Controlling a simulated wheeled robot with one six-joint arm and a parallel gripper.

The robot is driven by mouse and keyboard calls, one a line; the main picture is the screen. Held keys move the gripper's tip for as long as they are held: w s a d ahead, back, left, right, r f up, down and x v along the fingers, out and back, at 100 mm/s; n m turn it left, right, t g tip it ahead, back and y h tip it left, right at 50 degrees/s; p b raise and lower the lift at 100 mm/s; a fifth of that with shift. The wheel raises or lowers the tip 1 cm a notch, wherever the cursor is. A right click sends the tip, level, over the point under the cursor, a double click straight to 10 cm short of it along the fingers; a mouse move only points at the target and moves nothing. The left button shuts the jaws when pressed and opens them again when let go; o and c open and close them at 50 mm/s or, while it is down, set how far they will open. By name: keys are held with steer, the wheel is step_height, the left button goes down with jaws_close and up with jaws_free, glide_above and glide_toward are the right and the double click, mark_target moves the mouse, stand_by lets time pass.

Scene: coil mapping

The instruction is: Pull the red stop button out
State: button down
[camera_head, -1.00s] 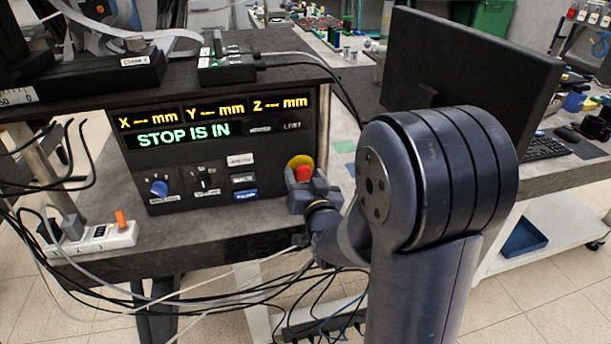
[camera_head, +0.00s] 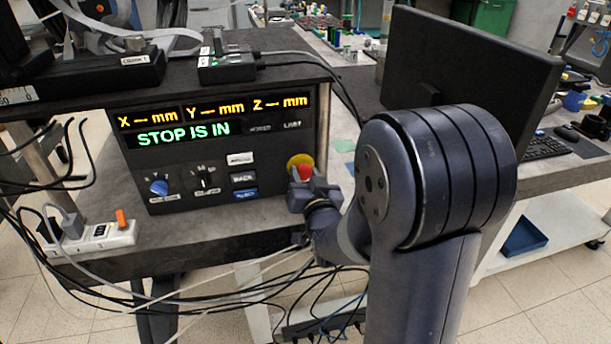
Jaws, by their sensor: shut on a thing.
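The red stop button (camera_head: 305,172) sits in front of a yellow disc (camera_head: 300,160) at the lower right of the black control panel (camera_head: 215,150). The panel's green display (camera_head: 184,134) reads "STOP IS IN". My gripper (camera_head: 306,183) is at the button, shut on it, with its fingers around the button's lower part. The gripper hides the button's lower edge. My arm reaches in from the right and covers the area just right of the panel.
A blue knob (camera_head: 159,187) and a black knob (camera_head: 204,180) are on the panel's left, with small labelled buttons (camera_head: 243,179) beside them. A black monitor (camera_head: 465,75) stands behind my arm. Cables hang below the bench, and a power strip (camera_head: 95,238) lies at left.

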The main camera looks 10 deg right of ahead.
steer(key=shift+s+f+b, duration=0.1)
steer(key=shift+s+b, duration=0.75)
steer(key=shift+b, duration=0.1)
steer(key=c, duration=0.9)
jaws_free()
steer(key=shift+s, duration=0.1)
steer(key=s, duration=1)
steer(key=shift+s, duration=0.4)
steer(key=w, duration=1.1)
steer(key=shift+w+p, duration=0.25)
steer(key=shift+p, duration=0.15)
